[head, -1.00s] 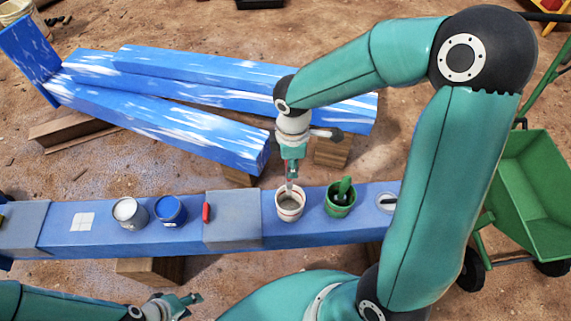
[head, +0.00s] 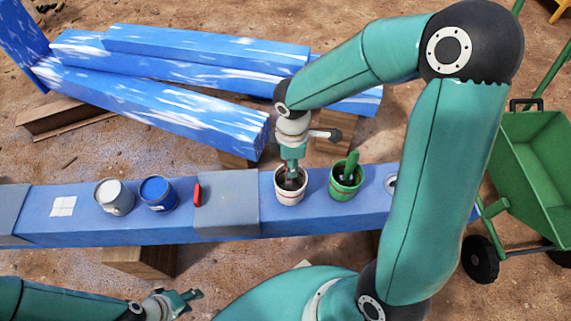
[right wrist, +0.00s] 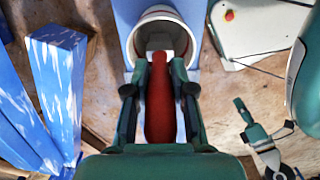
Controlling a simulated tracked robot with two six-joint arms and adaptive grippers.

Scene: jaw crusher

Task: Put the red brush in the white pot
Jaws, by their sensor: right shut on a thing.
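The white pot (head: 290,198) stands on the blue beam, and its round mouth (right wrist: 135,45) shows in the right wrist view. My right gripper (head: 291,174) is right at the pot's mouth, pointing down. It is shut on the red brush (right wrist: 160,105), which lies between its fingers. The brush's pale lower end (right wrist: 159,44) is over or inside the pot's mouth. In the head view the brush is mostly hidden by the gripper and pot. My left gripper (head: 190,299) is empty and open, low at the front, away from the beam.
A green pot (head: 345,190) with a green brush (head: 350,166) stands just right of the white pot. A grey block (head: 228,203) with a red piece (head: 197,195), a blue can (head: 158,195) and a white can (head: 114,198) are to the left. A green wheelbarrow (head: 540,170) stands right.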

